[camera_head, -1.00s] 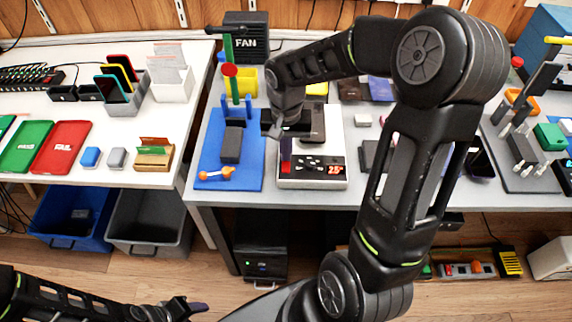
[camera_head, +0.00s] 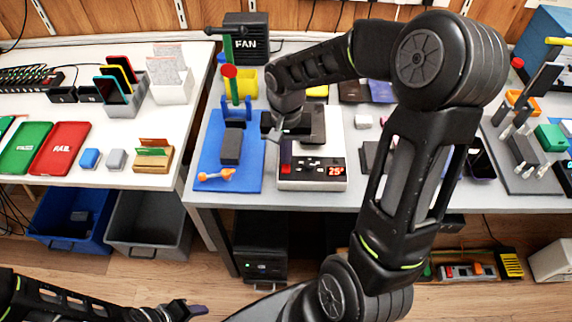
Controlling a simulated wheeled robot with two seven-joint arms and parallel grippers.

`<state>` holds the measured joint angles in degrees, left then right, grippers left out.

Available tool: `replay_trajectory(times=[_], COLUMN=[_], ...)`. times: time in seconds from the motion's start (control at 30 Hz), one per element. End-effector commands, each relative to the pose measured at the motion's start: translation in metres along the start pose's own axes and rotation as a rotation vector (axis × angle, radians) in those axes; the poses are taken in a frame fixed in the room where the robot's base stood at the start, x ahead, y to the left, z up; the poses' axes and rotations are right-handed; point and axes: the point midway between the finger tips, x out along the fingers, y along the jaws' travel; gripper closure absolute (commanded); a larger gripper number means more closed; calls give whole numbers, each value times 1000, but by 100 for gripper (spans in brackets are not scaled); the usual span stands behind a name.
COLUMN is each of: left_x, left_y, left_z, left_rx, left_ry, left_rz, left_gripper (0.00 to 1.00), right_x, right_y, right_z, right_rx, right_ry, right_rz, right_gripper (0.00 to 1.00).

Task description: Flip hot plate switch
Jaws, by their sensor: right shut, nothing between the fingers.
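The hot plate (camera_head: 312,186) is a pale box on the grey bench, with a black front panel and a red display reading about 25°. A red switch (camera_head: 286,168) sits at the left of that panel. My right gripper (camera_head: 278,138) is shut and empty, just above and behind the switch. I cannot tell whether it touches the panel. My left gripper (camera_head: 190,309) is low at the bottom left, over the floor, far from the bench; its jaws are too small to read.
A blue mat (camera_head: 212,174) with a dark block and an orange-ended tool lies left of the hot plate. The white table (camera_head: 120,178) at left holds green and red trays.

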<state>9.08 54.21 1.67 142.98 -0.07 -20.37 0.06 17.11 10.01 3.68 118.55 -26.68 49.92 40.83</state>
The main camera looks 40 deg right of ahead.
Motion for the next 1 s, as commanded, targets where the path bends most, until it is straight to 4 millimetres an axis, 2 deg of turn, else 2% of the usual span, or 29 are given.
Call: replay_trajectory(times=[0.1,0.63,1.0], left_x=[-10,-40,-43], left_y=[4,16,17], left_z=[0,0,0], left_rx=[0,0,0], left_ry=[0,0,0], left_rz=[0,0,0], left_gripper=[53,53,53], right_x=[-14,-60,-65], right_y=[0,0,0], right_z=[0,-1,-1], right_rx=[0,1,1], right_ry=[2,3,2], right_rz=[-1,-1,0], right_gripper=[100,100,100])
